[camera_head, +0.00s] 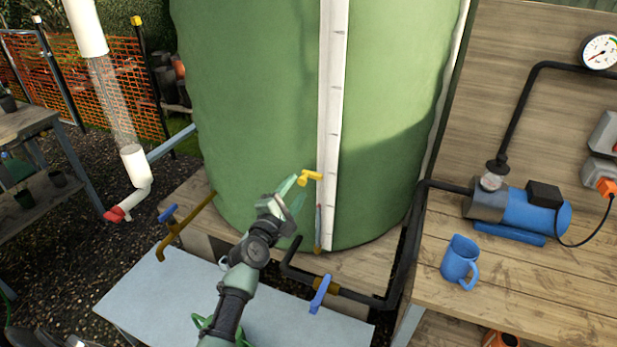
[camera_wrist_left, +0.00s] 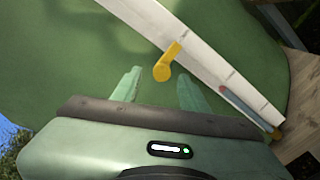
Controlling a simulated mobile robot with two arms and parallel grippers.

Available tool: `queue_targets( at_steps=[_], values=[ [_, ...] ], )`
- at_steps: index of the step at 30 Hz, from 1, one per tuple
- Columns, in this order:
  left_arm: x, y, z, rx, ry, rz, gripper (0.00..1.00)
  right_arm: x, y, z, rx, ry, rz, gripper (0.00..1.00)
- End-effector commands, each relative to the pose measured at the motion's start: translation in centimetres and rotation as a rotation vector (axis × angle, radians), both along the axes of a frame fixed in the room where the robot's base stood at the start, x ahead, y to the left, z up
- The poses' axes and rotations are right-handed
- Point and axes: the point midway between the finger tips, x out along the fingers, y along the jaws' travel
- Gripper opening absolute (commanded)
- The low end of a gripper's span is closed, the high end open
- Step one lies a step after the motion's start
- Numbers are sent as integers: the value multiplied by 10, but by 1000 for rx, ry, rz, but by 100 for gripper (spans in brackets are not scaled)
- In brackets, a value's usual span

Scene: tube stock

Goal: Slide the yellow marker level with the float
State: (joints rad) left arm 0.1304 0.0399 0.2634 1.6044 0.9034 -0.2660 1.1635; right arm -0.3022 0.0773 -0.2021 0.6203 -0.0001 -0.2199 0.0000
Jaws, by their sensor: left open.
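The yellow marker (camera_head: 310,176) sits on the lower part of the white graduated scale (camera_head: 331,110) on the green tank's front, its knob sticking out to the left. My left gripper (camera_head: 292,192) is open, just left of and below the knob. In the left wrist view, the marker's knob (camera_wrist_left: 162,72) lies between the two fingertips in the picture; contact cannot be told. A thin blue-grey column (camera_head: 318,225) runs along the scale's lower end, below the marker. A small red spot (camera_wrist_left: 223,91) at its upper end may be the float. My right gripper is not in view.
The green tank (camera_head: 250,90) fills the middle. A blue-handled valve (camera_head: 320,293) and black pipe are below the scale. A wooden bench at right holds a blue jug (camera_head: 460,262) and a blue pump (camera_head: 520,210). A brown tap (camera_head: 180,232) is at left.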

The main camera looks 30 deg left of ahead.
Motion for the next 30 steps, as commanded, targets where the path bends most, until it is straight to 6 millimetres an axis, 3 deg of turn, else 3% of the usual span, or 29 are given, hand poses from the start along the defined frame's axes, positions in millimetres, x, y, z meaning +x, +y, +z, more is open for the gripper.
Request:
queue_targets(
  at_steps=[3,9,20,25,30],
  values=[
    [21,1,1,2,1,-1,44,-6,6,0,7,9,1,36],
    [46,2,0,2,1,-1,44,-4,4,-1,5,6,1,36],
    [52,2,-1,4,2,-1,44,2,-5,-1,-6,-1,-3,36],
    [52,2,-1,3,2,-1,0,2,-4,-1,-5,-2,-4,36],
    [52,2,-1,2,2,-1,0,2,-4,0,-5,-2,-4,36]
  ],
)
